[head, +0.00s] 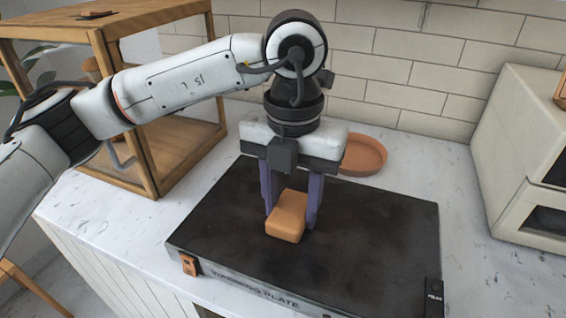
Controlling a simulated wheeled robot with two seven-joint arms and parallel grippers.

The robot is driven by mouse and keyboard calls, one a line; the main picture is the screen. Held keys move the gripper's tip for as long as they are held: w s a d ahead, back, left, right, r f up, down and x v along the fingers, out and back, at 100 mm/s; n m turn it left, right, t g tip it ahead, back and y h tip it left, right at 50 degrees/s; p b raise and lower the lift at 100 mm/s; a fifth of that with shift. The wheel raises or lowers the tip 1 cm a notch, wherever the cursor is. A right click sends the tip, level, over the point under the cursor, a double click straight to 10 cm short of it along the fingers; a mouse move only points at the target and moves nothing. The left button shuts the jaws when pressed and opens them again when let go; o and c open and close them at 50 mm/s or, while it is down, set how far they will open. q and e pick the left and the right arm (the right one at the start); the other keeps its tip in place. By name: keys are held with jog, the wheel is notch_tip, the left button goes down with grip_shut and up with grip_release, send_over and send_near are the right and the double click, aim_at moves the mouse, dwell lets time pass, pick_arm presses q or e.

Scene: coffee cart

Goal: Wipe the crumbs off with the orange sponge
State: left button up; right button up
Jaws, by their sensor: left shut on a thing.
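The orange sponge (288,216) is between the fingers of my left gripper (290,205). The gripper points down from above and is shut on the sponge. The sponge is over the middle of the dark warming plate (375,235), at or very near its surface; I cannot tell whether it touches. The plate's top looks dark brown and mottled. I cannot make out separate crumbs on it. The gripper and sponge hide part of the plate behind them. My right gripper is not in the picture.
A wooden display case (152,150) stands at the left. A round terracotta dish (366,156) sits behind the plate. A cream appliance (515,135) stands at the right, near a tiled wall (420,60). White counter (110,215) shows around the plate.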

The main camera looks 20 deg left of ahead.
pick_arm(q)
jog(key=r, duration=0.1)
jog(key=r+p, duration=0.1)
jog(key=shift+a+r, duration=0.25)
jog(key=shift+r, duration=0.05)
jog(key=shift+r+p, duration=0.3)
jog(key=shift+p, duration=0.1)
jog(key=shift+d+r+p, duration=0.1)
jog(key=shift+r+p, duration=1.05)
jog(key=shift+r, duration=0.75)
jog(key=shift+r+p, duration=0.35)
jog(key=shift+r, duration=0.25)
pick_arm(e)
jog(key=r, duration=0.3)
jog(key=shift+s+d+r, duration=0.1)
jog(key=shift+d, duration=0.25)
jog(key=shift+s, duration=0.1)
